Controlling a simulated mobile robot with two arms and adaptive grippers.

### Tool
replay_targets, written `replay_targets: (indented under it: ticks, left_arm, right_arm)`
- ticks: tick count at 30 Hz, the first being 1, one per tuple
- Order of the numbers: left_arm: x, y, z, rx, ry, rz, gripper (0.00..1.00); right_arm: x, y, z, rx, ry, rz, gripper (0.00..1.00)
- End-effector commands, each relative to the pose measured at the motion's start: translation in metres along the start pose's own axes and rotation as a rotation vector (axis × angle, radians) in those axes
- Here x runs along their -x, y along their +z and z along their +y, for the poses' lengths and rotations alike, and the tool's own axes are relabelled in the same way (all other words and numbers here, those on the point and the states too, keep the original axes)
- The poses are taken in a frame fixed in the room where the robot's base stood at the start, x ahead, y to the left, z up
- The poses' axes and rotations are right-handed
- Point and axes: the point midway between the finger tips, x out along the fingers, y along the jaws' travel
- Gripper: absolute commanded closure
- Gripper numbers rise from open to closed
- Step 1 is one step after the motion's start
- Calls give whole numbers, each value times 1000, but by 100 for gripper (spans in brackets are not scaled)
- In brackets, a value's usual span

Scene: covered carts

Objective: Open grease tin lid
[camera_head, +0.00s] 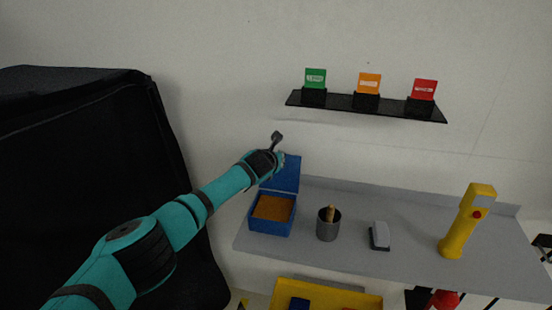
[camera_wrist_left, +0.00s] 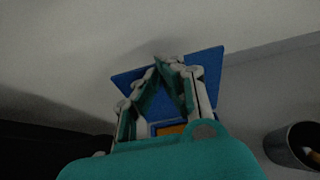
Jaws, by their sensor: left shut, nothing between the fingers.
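The blue grease tin (camera_head: 271,226) stands on the left end of the grey shelf, with orange-brown grease showing inside. Its blue lid (camera_head: 287,176) stands raised at the back of the tin, and it also shows behind the fingers in the left wrist view (camera_wrist_left: 208,66). My left gripper (camera_head: 287,163) is at the raised lid, above the tin; its fingers meet at the tips in the left wrist view (camera_wrist_left: 168,66) and hold nothing. I cannot tell whether they touch the lid. The gripper and wrist hide part of the lid. My right gripper is not in view.
A grey cup (camera_head: 328,229) with a wooden handle in it stands right of the tin. A grey block (camera_head: 379,236) and a yellow post (camera_head: 466,222) are further right. A black wall ledge (camera_head: 390,108) holds three coloured cards. A black cover (camera_head: 90,180) stands at the left.

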Motion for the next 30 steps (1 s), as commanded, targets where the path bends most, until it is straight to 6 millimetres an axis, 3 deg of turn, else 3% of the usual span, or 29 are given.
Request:
replay_targets:
  ticks: [6, 19, 30]
  left_arm:
    - [0, 0, 0, 0, 0, 0, 100]
    - [3, 0, -1, -1, -3, 0, 100]
    - [35, 0, 0, -1, -2, -1, 100]
  right_arm:
    - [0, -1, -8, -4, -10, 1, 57]
    - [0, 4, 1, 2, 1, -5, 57]
    - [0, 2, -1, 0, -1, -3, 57]
